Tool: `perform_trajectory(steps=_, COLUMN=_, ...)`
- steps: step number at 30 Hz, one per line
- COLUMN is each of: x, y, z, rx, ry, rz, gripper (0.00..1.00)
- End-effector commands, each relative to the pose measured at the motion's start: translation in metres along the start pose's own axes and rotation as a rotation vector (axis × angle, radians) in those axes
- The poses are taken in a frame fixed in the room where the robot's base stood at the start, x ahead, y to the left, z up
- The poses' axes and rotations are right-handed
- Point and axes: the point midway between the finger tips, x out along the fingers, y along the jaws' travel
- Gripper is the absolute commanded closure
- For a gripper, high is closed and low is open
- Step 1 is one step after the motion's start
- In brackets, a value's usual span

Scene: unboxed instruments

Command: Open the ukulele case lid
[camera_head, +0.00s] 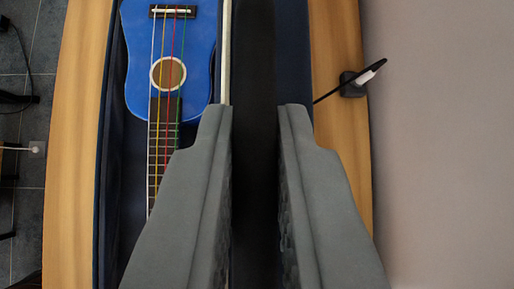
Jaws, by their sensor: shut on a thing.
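A blue ukulele (202,52) with coloured strings lies in the dark blue case (112,165) on the left side of the view. Its neck runs down the picture and passes behind my left finger. The case lid (253,45) shows as a dark, narrow upright band right of the ukulele, seen nearly edge-on. The case's inside is uncovered on the ukulele's side. My gripper (256,108) has one grey finger on each side of the lid and is shut on it. The fingers hide part of the case and the lower end of the ukulele.
The case stands on a wooden table (72,150). A small black holder (352,86) with a pen-like stick sits at the table's right edge. Beyond are a plain pale surface (445,150) at right and dark floor tiles (22,225) with cables at left.

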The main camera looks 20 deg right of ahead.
Motion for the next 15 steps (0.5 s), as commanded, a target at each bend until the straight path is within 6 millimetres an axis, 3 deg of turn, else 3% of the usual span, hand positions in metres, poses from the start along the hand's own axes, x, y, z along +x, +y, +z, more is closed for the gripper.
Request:
perform_trajectory(steps=5, x=0.0010, y=-0.0003, z=0.0002, rx=0.000, ry=-0.001, rz=-0.001, gripper=1.00)
perform_trajectory(steps=6, x=0.0010, y=-0.0003, z=0.0002, rx=0.000, ry=-0.001, rz=-0.001, gripper=0.87)
perform_trajectory(steps=8, x=0.0009, y=-0.0003, z=0.0002, rx=0.000, ry=-0.001, rz=-0.001, gripper=0.79)
perform_trajectory(steps=15, x=0.0001, y=-0.0002, z=0.0001, rx=0.000, ry=0.000, rz=0.000, gripper=0.79)
